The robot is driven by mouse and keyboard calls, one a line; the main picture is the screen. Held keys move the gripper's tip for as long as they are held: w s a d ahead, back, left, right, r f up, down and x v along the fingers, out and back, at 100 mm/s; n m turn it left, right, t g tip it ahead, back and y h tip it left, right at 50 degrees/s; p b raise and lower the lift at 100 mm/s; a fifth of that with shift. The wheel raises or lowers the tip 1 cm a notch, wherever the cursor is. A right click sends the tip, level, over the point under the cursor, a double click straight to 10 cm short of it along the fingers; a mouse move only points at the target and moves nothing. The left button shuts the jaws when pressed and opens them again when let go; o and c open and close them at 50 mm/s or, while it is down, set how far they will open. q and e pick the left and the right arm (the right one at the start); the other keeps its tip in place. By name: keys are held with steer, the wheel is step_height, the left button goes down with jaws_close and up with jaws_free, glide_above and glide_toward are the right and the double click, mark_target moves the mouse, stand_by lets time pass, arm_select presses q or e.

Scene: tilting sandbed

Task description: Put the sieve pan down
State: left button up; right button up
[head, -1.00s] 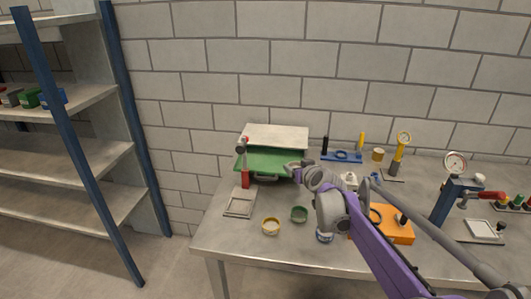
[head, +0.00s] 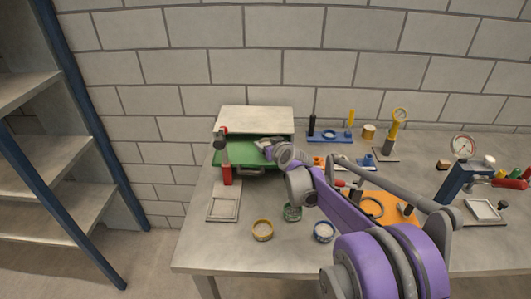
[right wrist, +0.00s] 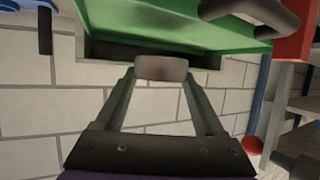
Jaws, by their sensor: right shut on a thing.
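My right gripper (head: 268,148) is over the right part of the green sandbed (head: 232,152). In the right wrist view its fingers (right wrist: 160,70) are shut on a short grey-brown round piece, seen edge-on, which looks like the sieve pan (right wrist: 160,67). In that view the piece shows against the dark edge beneath the green bed (right wrist: 165,25); whether it touches the bed I cannot tell. In the head view the held piece is too small to make out. My left gripper is not in view.
The bench's front left corner is clear.

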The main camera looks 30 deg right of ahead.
steer(key=shift+w+f, duration=0.1)
steer(key=shift+f, duration=1.9)
steer(key=shift+f, duration=0.1)
steer(key=o, duration=1.4)
steer(key=shift+c, duration=0.2)
steer(key=v, duration=1.2)
